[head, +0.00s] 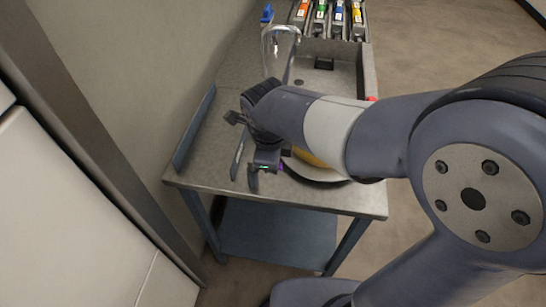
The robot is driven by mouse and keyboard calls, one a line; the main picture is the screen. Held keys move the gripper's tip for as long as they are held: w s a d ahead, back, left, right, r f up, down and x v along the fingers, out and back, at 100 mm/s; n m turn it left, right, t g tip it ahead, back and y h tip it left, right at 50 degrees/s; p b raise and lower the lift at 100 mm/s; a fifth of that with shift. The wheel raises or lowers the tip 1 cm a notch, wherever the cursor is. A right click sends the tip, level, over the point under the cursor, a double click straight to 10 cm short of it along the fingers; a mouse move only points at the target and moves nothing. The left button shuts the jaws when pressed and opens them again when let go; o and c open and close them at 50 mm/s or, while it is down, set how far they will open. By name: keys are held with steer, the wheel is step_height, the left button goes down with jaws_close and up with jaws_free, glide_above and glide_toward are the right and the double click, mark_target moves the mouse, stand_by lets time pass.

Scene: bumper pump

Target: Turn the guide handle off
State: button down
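My gripper (243,149) is over the left front part of the grey workbench (330,197). Its two dark finger parts show apart, one at the upper left and one lower down, so it looks open. A thin grey upright strip (237,160) shows between them; I cannot tell whether it touches a finger or whether it is the guide handle. A yellow round part (309,157) on a pale round base (315,170) is mostly hidden behind my arm. No part can be named surely as the guide handle.
A blue-grey rail (194,128) runs along the bench's left edge, near the wall. A curved silver tube (281,29) stands at the back beside a recessed grey tray (367,70). Several coloured-label bins (339,12) are at the far end. A lower shelf (275,232) is under the bench.

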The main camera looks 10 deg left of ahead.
stand_by(0.4)
steer(key=c, duration=1.4)
jaws_free()
steer(key=r, duration=0.3)
steer(key=s+r, duration=0.1)
steer(key=r, duration=0.3)
steer(key=s+r, duration=0.1)
steer(key=r, duration=0.2)
steer(key=shift+s+a+r, duration=0.1)
steer(key=shift+r, duration=0.25)
steer(key=f, duration=0.3)
steer(key=w+f, duration=0.1)
steer(key=f, duration=0.3)
steer(key=w+f, duration=0.1)
steer(key=f, duration=0.2)
steer(key=shift+w+f, duration=0.1)
steer(key=shift+f, duration=0.3)
